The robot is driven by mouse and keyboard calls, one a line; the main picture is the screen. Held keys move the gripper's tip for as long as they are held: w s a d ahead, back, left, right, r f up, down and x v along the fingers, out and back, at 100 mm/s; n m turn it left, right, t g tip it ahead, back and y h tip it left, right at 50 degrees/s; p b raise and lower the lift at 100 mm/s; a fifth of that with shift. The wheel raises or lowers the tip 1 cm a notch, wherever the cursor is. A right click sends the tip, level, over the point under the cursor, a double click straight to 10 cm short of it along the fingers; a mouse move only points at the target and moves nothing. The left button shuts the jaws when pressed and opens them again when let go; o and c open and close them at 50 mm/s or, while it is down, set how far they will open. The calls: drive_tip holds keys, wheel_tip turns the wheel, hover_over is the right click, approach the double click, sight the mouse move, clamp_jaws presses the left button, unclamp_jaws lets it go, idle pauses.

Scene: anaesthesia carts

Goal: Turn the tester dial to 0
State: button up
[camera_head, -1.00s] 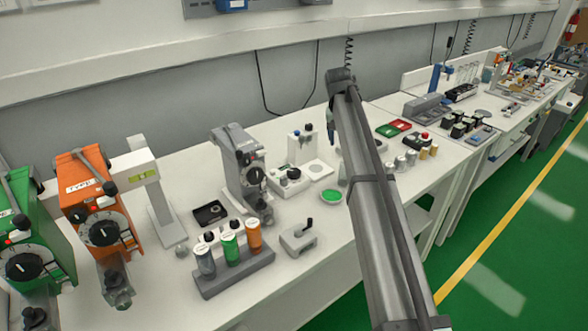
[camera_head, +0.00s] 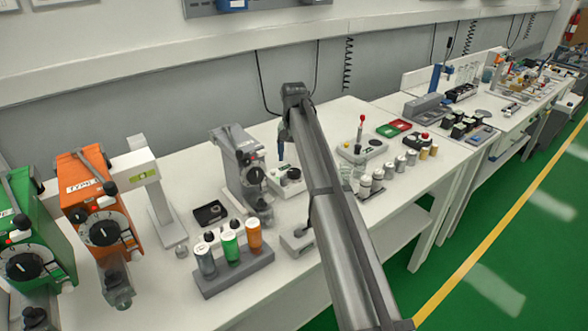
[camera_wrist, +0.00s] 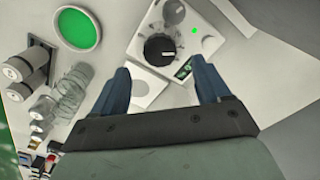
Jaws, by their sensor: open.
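The tester (camera_wrist: 205,45) is a white box with a black round dial (camera_wrist: 159,48) ringed by scale marks, seen ahead of my fingers in the wrist view. I cannot read the dial's setting. A grey knob (camera_wrist: 173,11), a green light and a small display sit on the same face. In the head view the tester (camera_head: 283,186) stands right of the grey vaporizer, partly hidden by my arm. My gripper (camera_wrist: 163,78) is open and empty, its blue fingers apart on either side below the dial in the picture. In the head view my gripper (camera_head: 281,150) hangs above the tester.
The grey vaporizer (camera_head: 236,165) stands close left of my gripper. A rack of coloured bottles (camera_head: 235,270) is in front. A green round dish (camera_wrist: 78,28) and several cylinders (camera_wrist: 35,68) lie left in the wrist view. Several small jars line the bench to the right.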

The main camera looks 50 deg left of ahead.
sight(294, 171)
drive_tip(key=shift+f, duration=2.9)
drive_tip(key=c, duration=1)
